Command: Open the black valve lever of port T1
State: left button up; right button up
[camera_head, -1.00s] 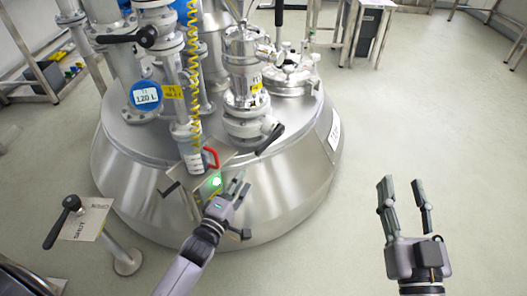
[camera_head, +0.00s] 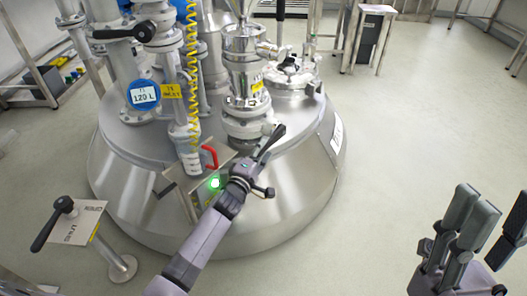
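The black valve lever (camera_head: 273,138) sticks out to the right at the base of a steel port (camera_head: 246,100) with a small yellow tag, on top of the round vessel. My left gripper (camera_head: 266,172) is just below this lever. One finger points up toward the lever and the other points right, so it looks open. The upper finger overlaps the lever's lower end or lies close to it; I cannot tell whether they touch. My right gripper (camera_head: 482,222) is open and empty over the floor at the lower right, with its fingers pointing up.
The domed steel vessel (camera_head: 290,207) fills the middle. A red handle (camera_head: 209,157) and a green light (camera_head: 214,183) are left of my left gripper. Another black lever (camera_head: 125,32) is at the upper left, and a lever post (camera_head: 78,222) stands lower left.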

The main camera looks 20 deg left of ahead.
pick_arm(q)
jog(key=shift+w, duration=0.6)
jog(key=shift+c, duration=0.2)
grip_shut()
dwell(0.4)
